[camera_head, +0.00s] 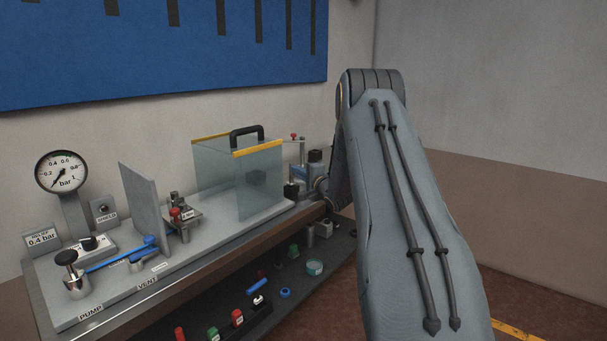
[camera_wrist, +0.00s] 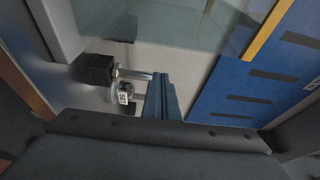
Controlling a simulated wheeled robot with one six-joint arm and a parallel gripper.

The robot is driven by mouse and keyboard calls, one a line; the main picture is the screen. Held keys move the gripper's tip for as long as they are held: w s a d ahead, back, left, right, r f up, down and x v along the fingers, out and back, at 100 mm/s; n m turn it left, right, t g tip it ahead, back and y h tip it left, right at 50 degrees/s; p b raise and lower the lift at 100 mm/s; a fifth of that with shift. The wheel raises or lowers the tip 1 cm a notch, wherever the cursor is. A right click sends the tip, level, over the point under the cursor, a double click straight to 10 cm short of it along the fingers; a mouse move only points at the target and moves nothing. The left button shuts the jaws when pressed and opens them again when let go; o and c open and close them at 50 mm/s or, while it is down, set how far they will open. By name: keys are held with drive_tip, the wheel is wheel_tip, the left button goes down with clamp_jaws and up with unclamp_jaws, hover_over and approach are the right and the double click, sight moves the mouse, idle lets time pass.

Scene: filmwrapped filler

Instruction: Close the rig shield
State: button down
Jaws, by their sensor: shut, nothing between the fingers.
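The clear rig shield (camera_head: 218,170) has yellow top edges and a black handle (camera_head: 246,131). It stands over the right part of the grey rig base (camera_head: 115,285), to the right of an upright grey plate (camera_head: 140,207). A small metal fitting with a red cap (camera_head: 176,213) stands uncovered between plate and shield. In the wrist view, the shield's clear pane (camera_wrist: 190,25) and yellow edge (camera_wrist: 268,30) cross the top. My gripper (camera_wrist: 160,78) shows there with its fingers shut and empty, apart from the yellow edge. In the head view I cannot make out its fingertips.
A pressure gauge (camera_head: 61,171), a black pump knob (camera_head: 66,258) and a blue lever (camera_head: 122,253) are at the rig's left. A lower shelf (camera_head: 215,322) holds several small parts. A blue wall board (camera_head: 150,55) hangs behind. My arm fills the right side.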

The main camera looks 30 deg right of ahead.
drive_tip(key=a+p, duration=0.1)
drive_tip(key=a, duration=0.1)
drive_tip(key=s+a, duration=0.1)
drive_tip(key=a, duration=0.1)
drive_tip(key=shift+p, duration=0.35)
drive_tip(key=shift+s, duration=0.1)
